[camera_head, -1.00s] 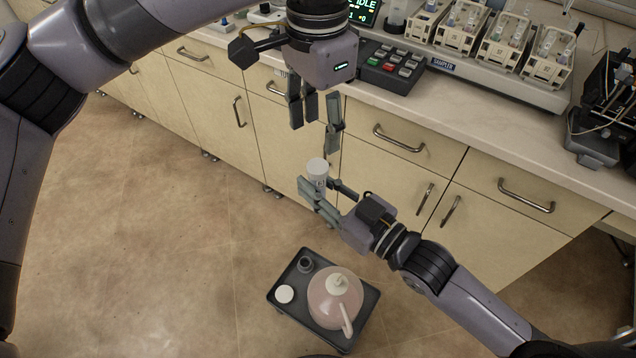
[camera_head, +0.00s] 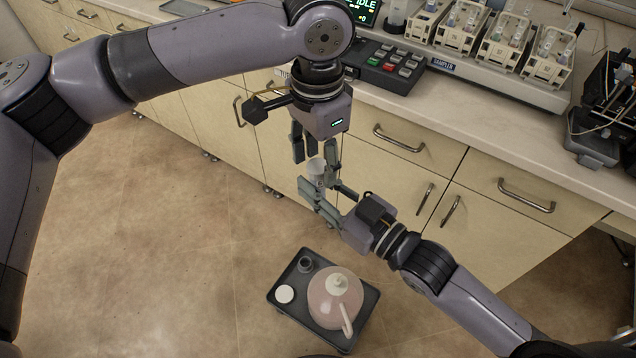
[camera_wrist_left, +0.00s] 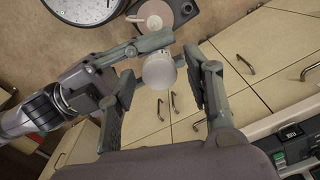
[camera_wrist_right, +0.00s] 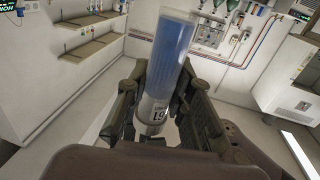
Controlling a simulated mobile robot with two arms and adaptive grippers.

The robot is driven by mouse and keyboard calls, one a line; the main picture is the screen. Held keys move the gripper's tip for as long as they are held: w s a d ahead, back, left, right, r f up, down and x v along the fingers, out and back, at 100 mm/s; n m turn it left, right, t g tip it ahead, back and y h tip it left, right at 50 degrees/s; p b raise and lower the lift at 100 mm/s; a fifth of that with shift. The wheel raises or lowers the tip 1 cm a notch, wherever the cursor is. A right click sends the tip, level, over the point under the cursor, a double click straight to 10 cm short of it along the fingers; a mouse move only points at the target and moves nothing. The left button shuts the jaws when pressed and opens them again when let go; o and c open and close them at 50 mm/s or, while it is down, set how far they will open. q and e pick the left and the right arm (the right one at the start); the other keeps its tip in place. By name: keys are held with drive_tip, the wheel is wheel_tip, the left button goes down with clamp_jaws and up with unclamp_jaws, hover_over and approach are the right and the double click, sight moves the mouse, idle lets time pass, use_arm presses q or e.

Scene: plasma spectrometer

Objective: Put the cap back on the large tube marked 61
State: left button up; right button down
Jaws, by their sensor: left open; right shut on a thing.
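My right gripper (camera_head: 322,190) is shut on the large tube (camera_wrist_right: 170,60). The right wrist view shows its blue contents and a label reading 61. The tube's top end (camera_head: 316,168) is round and white and also shows in the left wrist view (camera_wrist_left: 158,71). It looks like a cap, but I cannot tell whether one is seated there. My left gripper (camera_head: 316,158) is open and points down, close above my right gripper. In the left wrist view its fingers (camera_wrist_left: 163,98) stand apart on either side of the tube top, without clear contact.
The bench (camera_head: 470,120) behind carries a keypad (camera_head: 388,65) and tube racks (camera_head: 500,40). Drawer handles (camera_head: 398,139) project behind my grippers.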

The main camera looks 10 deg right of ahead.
use_arm(q)
drive_tip(key=shift+c, duration=0.4)
clamp_jaws()
idle(0.4)
drive_tip(key=shift+o, duration=0.9)
unclamp_jaws()
wheel_tip(320, 180, up, 12)
